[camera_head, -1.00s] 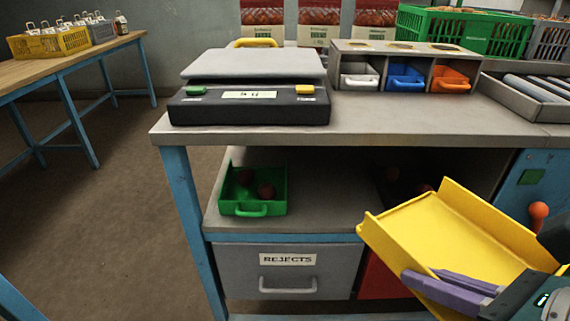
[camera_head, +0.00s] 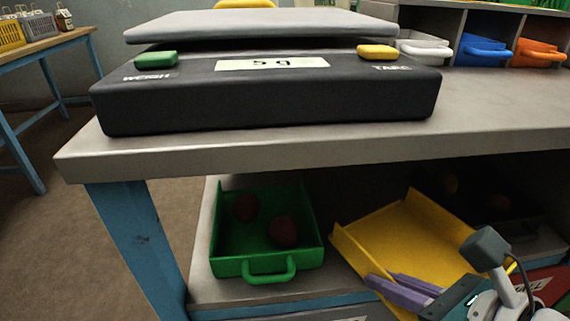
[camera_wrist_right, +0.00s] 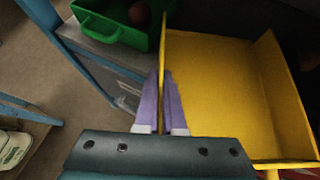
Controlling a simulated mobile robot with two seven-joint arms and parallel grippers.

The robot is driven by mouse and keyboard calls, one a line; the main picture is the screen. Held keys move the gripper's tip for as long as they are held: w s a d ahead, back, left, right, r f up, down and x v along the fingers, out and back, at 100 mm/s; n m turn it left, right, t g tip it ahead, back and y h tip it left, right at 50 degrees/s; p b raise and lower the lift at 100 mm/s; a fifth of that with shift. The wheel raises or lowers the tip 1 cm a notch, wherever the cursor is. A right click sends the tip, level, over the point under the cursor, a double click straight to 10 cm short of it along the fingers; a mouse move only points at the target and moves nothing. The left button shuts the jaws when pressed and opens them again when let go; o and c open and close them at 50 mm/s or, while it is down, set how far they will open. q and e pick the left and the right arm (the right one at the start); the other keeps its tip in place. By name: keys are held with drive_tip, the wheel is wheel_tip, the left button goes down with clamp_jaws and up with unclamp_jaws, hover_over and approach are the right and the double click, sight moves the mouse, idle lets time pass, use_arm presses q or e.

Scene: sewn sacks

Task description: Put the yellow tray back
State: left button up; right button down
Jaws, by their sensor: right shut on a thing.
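The yellow tray (camera_head: 405,235) is empty and slightly tilted, at the opening of the lower shelf (camera_head: 235,290), right of the green tray. Whether it touches the shelf is unclear. My right gripper (camera_head: 385,285) has its purple fingers shut on the tray's side wall. In the right wrist view the fingers (camera_wrist_right: 160,100) pinch the yellow tray's (camera_wrist_right: 215,90) left wall, with its floor open to the right. My left gripper is not in view.
A green tray (camera_head: 270,268) with two dark red round things sits on the shelf at left. A dark tray (camera_head: 510,215) lies in shadow at the right. A scale (camera_head: 270,95) stands on the worktop above. A blue leg (camera_head: 140,240) bounds the shelf's left side.

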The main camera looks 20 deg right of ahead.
sight(355, 223)
drive_tip(key=w+d+b, duration=0.1)
drive_tip(key=w, duration=0.3)
drive_tip(key=w+d+b, duration=0.1)
drive_tip(key=w, duration=0.3)
drive_tip(key=w+d+b, duration=0.1)
drive_tip(key=w, duration=0.4)
drive_tip(key=shift+d, duration=0.1)
drive_tip(key=shift+f+b, duration=1.35)
drive_tip(key=shift+f, duration=0.6)
drive_tip(key=c, duration=1)
unclamp_jaws()
drive_tip(key=shift+r, duration=0.1)
drive_tip(key=shift+r, duration=0.25)
drive_tip(key=p+v, duration=1)
drive_tip(key=v, duration=0.1)
drive_tip(key=shift+s, duration=0.15)
drive_tip(key=shift+s+r+p, duration=0.15)
drive_tip(key=shift+s+p, duration=0.2)
drive_tip(key=shift+p, duration=0.05)
